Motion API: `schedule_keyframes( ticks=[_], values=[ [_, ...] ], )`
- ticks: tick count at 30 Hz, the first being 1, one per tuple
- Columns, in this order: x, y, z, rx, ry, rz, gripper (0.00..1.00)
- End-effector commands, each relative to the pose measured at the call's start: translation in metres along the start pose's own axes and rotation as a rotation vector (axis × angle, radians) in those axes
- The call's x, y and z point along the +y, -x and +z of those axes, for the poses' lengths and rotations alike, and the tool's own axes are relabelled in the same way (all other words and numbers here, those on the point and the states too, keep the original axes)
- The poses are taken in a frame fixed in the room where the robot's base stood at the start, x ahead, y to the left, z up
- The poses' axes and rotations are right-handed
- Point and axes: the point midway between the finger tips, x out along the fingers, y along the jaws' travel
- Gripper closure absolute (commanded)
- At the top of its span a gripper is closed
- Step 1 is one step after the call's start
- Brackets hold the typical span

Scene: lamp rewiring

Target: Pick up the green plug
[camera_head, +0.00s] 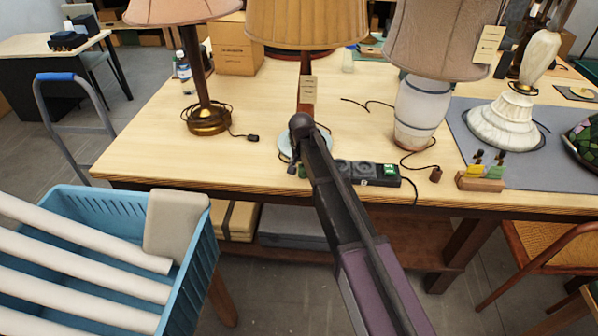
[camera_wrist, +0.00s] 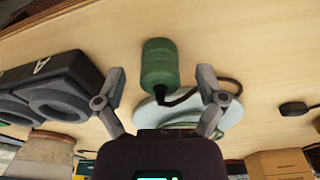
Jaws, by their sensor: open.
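The green plug (camera_wrist: 159,58) lies on the wooden table in the wrist view, with a dark cord leading from it toward a pale round lamp base (camera_wrist: 178,116). My gripper (camera_wrist: 160,69) is open, with one finger on each side of the plug in the picture and a gap on both sides. I cannot tell how far the fingertips are above the table. In the head view a small part of the green plug (camera_head: 302,171) shows by the front table edge, beside my arm.
A black power strip (camera_head: 367,172) lies right of the plug, and also shows in the wrist view (camera_wrist: 50,85). A tall lamp (camera_head: 307,20) stands just behind. A wooden block with coloured plugs (camera_head: 480,180) is farther right. The table (camera_head: 180,160) left of the plug is mostly bare.

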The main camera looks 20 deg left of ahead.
Motion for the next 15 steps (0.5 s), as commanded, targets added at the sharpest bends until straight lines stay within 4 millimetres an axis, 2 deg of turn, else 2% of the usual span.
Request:
schedule_keyframes(
  ticks=[8,15],
  values=[
    [-0.0002,0.0000,0.0001,0.000,0.000,0.000,0.11],
    [-0.0003,0.0000,0.0002,0.000,0.000,0.000,0.82]
  ],
)
